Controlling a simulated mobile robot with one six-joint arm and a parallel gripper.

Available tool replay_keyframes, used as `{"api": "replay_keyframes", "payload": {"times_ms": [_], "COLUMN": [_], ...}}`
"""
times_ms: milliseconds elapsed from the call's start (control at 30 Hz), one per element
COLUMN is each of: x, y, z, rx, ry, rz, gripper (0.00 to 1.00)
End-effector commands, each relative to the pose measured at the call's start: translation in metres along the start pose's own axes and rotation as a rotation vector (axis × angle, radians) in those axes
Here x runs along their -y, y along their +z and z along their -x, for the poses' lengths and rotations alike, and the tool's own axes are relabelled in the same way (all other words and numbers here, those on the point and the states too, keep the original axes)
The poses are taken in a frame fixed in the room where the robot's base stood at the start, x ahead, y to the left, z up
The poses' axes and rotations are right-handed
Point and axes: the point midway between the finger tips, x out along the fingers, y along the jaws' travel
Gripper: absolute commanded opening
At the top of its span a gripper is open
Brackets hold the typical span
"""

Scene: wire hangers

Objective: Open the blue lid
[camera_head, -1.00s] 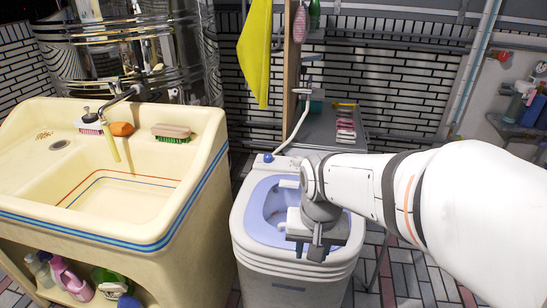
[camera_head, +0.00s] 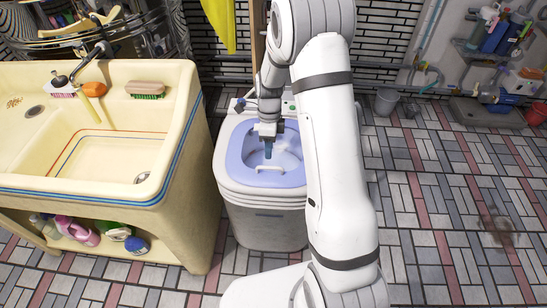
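The blue lid (camera_head: 243,168) is a pale blue ring with a clearer middle, lying on top of the white washing machine (camera_head: 262,232). A small white handle (camera_head: 270,169) shows near the lid's front edge. My gripper (camera_head: 268,153) points down over the middle of the lid, just behind the handle. Its fingers are small and dark here, and their gap cannot be made out. I cannot tell whether they touch the lid.
A cream sink (camera_head: 170,150) stands close on the left, with bottles (camera_head: 80,232) on its lower shelf. Buckets (camera_head: 386,101) stand by the back wall. The tiled floor (camera_head: 440,200) on the right is mostly clear.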

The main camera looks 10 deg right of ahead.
Motion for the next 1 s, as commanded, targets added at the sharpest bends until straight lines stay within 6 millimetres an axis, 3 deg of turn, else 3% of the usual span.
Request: {"api": "replay_keyframes", "payload": {"times_ms": [200,400,767,1000], "x": [-0.001,-0.001,-0.001,-0.001], "y": [0.000,0.000,0.001,0.001], "z": [-0.037,-0.061,-0.068,-0.067], "rx": [-0.002,-0.001,-0.001,-0.001], "ry": [0.003,0.002,0.000,0.000], "rz": [0.003,0.005,0.006,0.007], "gripper": [0.34,0.34,0.34,0.15]}}
